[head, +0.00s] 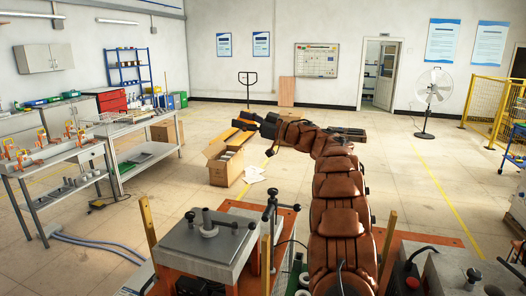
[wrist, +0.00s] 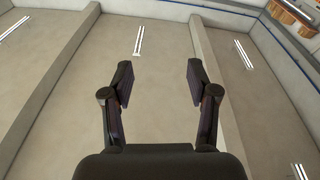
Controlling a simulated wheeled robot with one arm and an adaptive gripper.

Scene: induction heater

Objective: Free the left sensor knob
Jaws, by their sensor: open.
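My gripper (wrist: 158,78) is open and empty in the wrist view, its two dark fingers apart with only ceiling beyond them. In the head view my brown arm reaches forward over the workstation and bends left at its far end; the gripper's outline there is hard to tell from the dark items behind. I cannot tell which part is the left sensor knob. The gripper is apart from all these.
Wooden posts (head: 147,222) rise around the block. My arm hides part of the workstation's middle. A grey unit with a red button (head: 412,281) is at right. A cardboard box (head: 225,166) stands on the floor beyond.

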